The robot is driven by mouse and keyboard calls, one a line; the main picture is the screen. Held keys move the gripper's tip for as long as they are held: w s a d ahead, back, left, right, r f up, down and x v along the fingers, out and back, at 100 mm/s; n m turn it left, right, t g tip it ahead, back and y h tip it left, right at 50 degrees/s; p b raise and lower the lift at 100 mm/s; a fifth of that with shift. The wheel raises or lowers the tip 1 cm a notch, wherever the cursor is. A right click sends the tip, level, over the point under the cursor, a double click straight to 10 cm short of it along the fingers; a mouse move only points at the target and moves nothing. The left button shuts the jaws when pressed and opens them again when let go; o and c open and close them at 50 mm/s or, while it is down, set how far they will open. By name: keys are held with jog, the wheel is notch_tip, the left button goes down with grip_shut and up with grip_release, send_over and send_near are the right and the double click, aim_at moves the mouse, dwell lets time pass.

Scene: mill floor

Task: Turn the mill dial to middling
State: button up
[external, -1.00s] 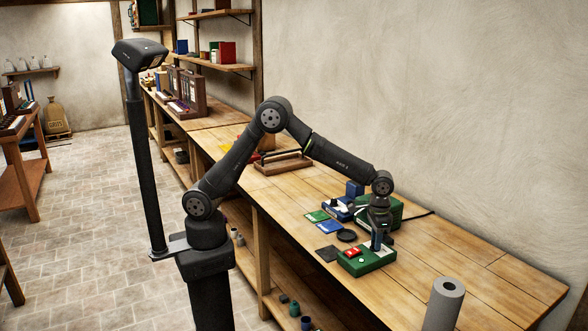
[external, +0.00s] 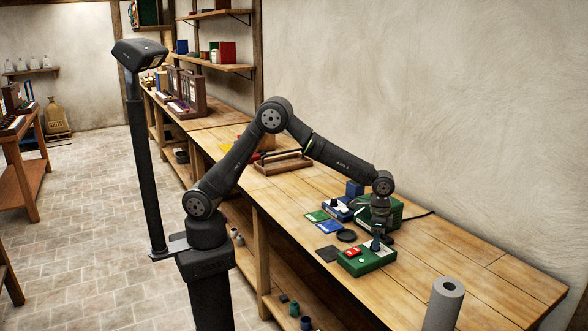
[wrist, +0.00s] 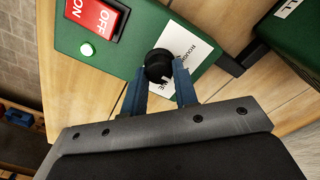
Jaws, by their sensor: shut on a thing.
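The mill control box (external: 360,265) is green and lies on the bench. In the wrist view the box (wrist: 142,28) carries a black round dial (wrist: 157,63) on a white label (wrist: 196,47). The label reads ROUGH on one side and part of a word ending in "INE" on the other; my fingers and the dial hide the rest. My gripper (external: 376,246) points down over the box, and its blue fingers (wrist: 162,78) are shut on the dial, one on each side.
Behind stand a larger green box (external: 395,211), blue items and a black ring (external: 347,236). A grey roll (external: 444,303) stands at the front right.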

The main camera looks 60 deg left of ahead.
jog(key=o, duration=1)
notch_tip(320, 180, up, 17)
jog(key=shift+w+a+r, duration=0.15)
jog(key=shift+a+r, duration=0.05)
jog(key=f, duration=1.7)
jog(key=shift+d+f, duration=0.2)
jog(key=shift+r, duration=0.1)
